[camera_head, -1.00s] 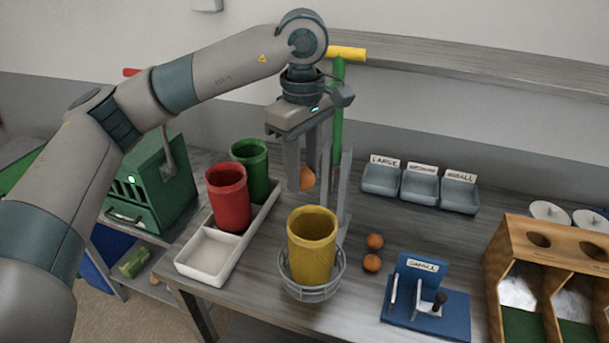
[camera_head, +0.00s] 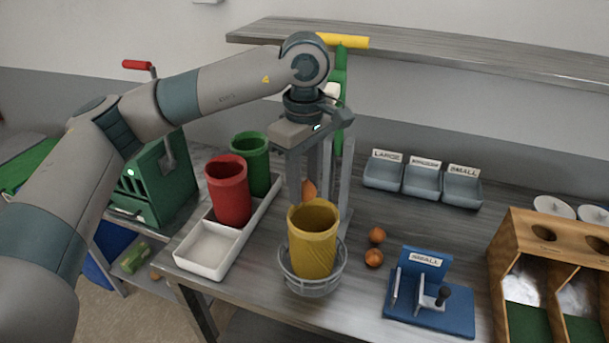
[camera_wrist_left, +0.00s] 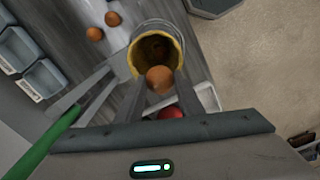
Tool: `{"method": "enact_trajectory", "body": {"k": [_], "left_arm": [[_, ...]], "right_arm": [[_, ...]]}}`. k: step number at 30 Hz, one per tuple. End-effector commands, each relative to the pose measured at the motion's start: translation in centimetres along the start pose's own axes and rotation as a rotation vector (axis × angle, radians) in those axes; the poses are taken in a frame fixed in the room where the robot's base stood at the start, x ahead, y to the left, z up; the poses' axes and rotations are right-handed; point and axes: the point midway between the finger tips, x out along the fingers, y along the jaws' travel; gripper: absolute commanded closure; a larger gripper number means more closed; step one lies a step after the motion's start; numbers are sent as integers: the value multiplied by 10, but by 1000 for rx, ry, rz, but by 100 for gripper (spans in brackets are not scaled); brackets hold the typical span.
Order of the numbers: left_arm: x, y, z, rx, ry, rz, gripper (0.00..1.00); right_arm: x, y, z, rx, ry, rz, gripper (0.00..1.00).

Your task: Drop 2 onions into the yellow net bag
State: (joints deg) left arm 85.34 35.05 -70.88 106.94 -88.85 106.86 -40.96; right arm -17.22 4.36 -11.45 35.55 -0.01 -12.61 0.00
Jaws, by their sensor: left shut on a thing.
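The yellow net bag (camera_head: 313,245) stands open-mouthed in a round wire holder (camera_head: 313,282) near the table's front edge. My left gripper (camera_head: 309,192) is shut on an onion (camera_head: 309,188), just above and behind the bag's rim. In the left wrist view the held onion (camera_wrist_left: 159,79) sits between the fingertips at the edge of the bag's mouth (camera_wrist_left: 157,50). The bag's inside looks brownish and dark; I cannot tell what is in it. Two loose onions (camera_head: 375,247) lie on the table right of the bag. My right gripper is not in view.
Red (camera_head: 229,190) and green (camera_head: 251,160) net bags stand in a white tray (camera_head: 205,252) on the left. A metal stand with a green post (camera_head: 340,100) is close behind the gripper. A blue fixture (camera_head: 430,305) marked SMALL and a wooden box (camera_head: 560,230) are on the right.

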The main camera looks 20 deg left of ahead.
Motion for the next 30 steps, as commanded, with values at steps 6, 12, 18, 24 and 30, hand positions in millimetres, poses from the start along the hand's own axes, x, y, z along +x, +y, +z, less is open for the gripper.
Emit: {"method": "enact_trajectory", "body": {"k": [6,12,18,24,30], "left_arm": [[7,0,0,0,0,1,88],[6,0,0,0,0,1,88],[6,0,0,0,0,1,44],[6,0,0,0,0,1,44],[1,0,0,-1,0,2,44]], "right_arm": [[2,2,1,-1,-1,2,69],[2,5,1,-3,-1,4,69],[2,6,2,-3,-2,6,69],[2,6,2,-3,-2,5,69],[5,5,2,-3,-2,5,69]]}}
